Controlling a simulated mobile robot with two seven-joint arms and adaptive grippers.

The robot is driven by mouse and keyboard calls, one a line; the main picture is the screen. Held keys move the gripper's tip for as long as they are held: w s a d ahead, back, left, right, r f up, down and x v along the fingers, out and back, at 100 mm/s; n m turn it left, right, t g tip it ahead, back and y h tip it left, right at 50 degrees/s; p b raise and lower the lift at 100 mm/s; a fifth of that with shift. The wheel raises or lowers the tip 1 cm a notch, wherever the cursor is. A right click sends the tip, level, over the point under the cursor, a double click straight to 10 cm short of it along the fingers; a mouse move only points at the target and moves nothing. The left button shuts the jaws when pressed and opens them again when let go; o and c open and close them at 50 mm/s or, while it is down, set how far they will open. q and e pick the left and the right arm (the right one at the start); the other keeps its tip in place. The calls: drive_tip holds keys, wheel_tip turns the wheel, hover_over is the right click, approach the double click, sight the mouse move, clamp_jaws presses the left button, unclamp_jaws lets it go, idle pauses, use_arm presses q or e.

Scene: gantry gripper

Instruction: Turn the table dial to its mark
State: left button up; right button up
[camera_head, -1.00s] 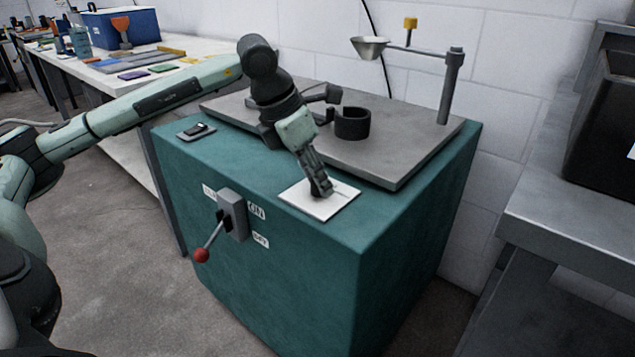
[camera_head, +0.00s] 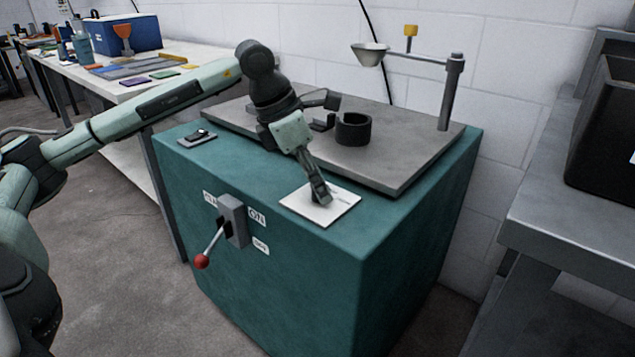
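The table dial sits on a white square plate (camera_head: 339,207) on the front part of the teal cabinet's top. Faint marks show on the plate's right side. My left gripper (camera_head: 321,197) points down at the middle of the plate, its fingers seen nearly edge-on. It hides the dial's knob, so I cannot see whether the fingers are closed around it. My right gripper is not in view.
The teal cabinet (camera_head: 290,285) has a red-knobbed lever (camera_head: 203,261) on its front. A grey slab (camera_head: 395,160) behind the plate carries a black cup (camera_head: 352,129) and a post with a funnel (camera_head: 369,53). A small switch (camera_head: 197,136) lies at the left.

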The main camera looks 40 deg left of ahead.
use_arm(q)
drive_tip(key=o, duration=0.4)
drive_tip(key=shift+c, duration=0.2)
drive_tip(key=v, duration=1.2)
